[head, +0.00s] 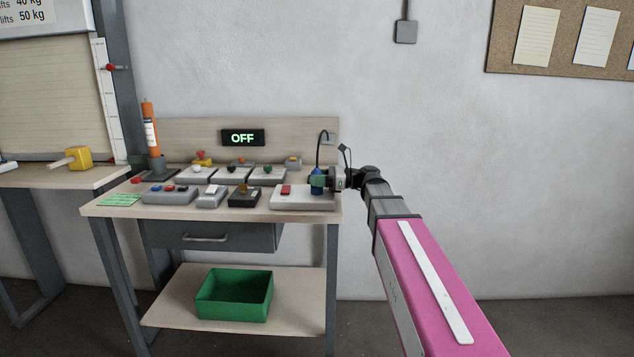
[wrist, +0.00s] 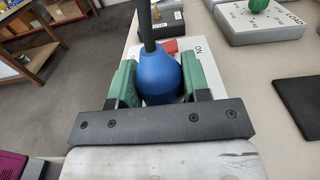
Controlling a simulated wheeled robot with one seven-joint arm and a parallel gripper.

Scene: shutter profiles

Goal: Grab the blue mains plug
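The blue mains plug (wrist: 160,77) stands upright between the two green fingers of my gripper (wrist: 159,84) in the wrist view, with its dark cable rising from the top. The plug fills most of the gap between the fingers, but I cannot tell whether both fingers press on it. The plug's lower end is hidden in the wrist view.
The block (head: 290,203) under the plug carries a red switch (head: 286,190). Several switch boxes cover the bench (head: 110,211) to the left. A display reading OFF (head: 243,138) is on the back panel. A green crate (head: 234,308) sits on the lower shelf.

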